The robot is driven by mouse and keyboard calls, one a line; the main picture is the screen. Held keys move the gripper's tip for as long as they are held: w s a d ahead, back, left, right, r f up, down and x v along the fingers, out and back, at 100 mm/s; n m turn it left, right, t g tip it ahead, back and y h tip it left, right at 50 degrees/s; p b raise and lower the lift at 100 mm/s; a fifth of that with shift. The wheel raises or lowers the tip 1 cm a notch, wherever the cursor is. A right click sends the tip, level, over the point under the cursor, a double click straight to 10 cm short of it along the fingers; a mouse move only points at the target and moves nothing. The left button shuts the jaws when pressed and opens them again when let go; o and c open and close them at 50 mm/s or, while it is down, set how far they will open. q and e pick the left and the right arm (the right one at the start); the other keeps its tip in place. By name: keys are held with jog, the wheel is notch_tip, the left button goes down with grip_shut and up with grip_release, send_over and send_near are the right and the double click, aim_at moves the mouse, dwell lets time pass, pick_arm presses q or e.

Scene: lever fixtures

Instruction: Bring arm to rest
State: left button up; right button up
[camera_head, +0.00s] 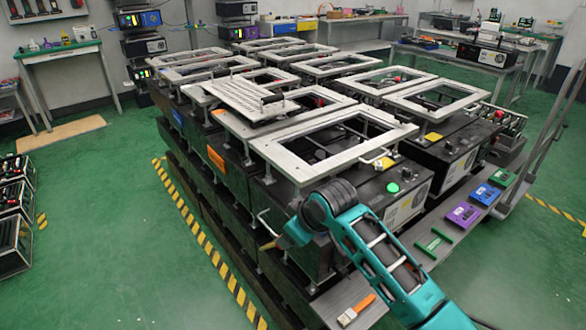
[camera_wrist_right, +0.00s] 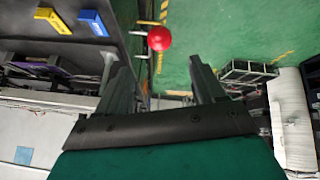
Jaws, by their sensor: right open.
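My right arm (camera_head: 375,250) is teal and black and reaches in from the lower right in the head view. It bends in front of the near corner of the black fixture block. My right gripper (camera_wrist_right: 161,72) shows in the wrist view with its two dark fingers apart and nothing between them. A red ball knob (camera_wrist_right: 160,38) appears beyond the fingertips, in line with the gap; thin light rods show beside it. I cannot tell the distance to it. My right gripper cannot be made out in the head view. My left arm and gripper are not in view.
Fixture blocks with light metal frames (camera_head: 300,165) fill the middle. A low shelf on the right holds a blue box (camera_head: 485,194), a purple box (camera_head: 463,214) and green parts. A brush (camera_head: 356,310) lies near its front end. Green floor (camera_head: 110,220) is open at left.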

jog(key=s+d+f+m+t, duration=0.3)
jog(key=s+d+f+m, duration=0.3)
jog(key=s+f, duration=0.6)
jog(key=s+d+f+m+t+h, duration=0.1)
jog(key=s+d+t, duration=0.1)
jog(key=s+d, duration=0.8)
jog(key=shift+s+d+f+m+h, duration=0.15)
jog(key=shift+s+d+m+h, duration=0.15)
jog(key=shift+s, duration=0.9)
jog(key=shift+a, duration=0.1)
jog(key=shift+c, duration=0.4)
